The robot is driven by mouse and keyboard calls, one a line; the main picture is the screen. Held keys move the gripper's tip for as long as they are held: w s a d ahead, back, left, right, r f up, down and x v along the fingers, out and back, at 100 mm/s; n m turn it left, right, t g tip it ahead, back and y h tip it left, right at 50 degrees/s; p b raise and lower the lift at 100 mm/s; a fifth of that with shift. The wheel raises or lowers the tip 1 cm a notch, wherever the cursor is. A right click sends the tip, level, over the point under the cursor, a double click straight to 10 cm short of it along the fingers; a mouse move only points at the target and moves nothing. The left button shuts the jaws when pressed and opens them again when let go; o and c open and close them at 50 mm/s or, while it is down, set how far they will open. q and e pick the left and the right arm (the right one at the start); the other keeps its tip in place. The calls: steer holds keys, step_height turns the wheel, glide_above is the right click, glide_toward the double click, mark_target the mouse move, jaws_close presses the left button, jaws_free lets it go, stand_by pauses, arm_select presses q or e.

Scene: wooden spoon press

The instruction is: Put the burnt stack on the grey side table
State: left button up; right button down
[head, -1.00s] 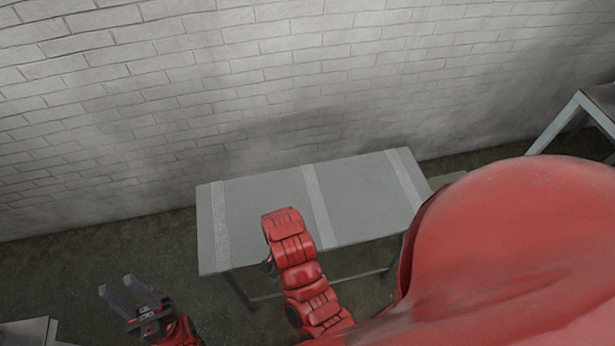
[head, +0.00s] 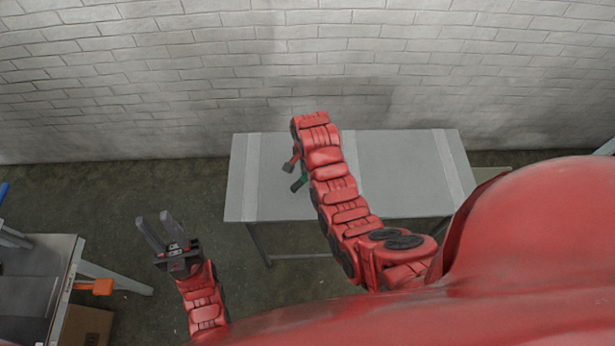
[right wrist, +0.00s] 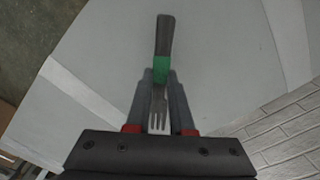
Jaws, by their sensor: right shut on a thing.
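The grey side table (head: 400,165) stands against the brick wall, with paler stripes across its top. My right arm reaches over it, and my right gripper (right wrist: 161,80) is mostly hidden behind the arm in the head view. In the right wrist view it is shut on a narrow piece, which I take as the burnt stack (right wrist: 164,38). The piece has a dark end, a green band and pale prongs near the palm. It lies over the tabletop; I cannot tell whether it touches. My left gripper (head: 153,218) is open and empty, left of the table.
A workbench (head: 55,255) with an orange part (head: 95,287) stands at the lower left, with a brown box (head: 85,326) below it. The brick wall (head: 300,60) runs behind the table. The visible tabletop looks otherwise bare.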

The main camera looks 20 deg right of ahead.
step_height(320, 180, down, 3)
steer(key=shift+s+r+p, duration=0.1)
steer(key=shift+r+p, duration=0.1)
steer(key=shift+p, duration=0.65)
steer(key=shift+f, duration=0.45)
steer(key=shift+f, duration=0.1)
steer(key=c, duration=0.8)
jaws_free()
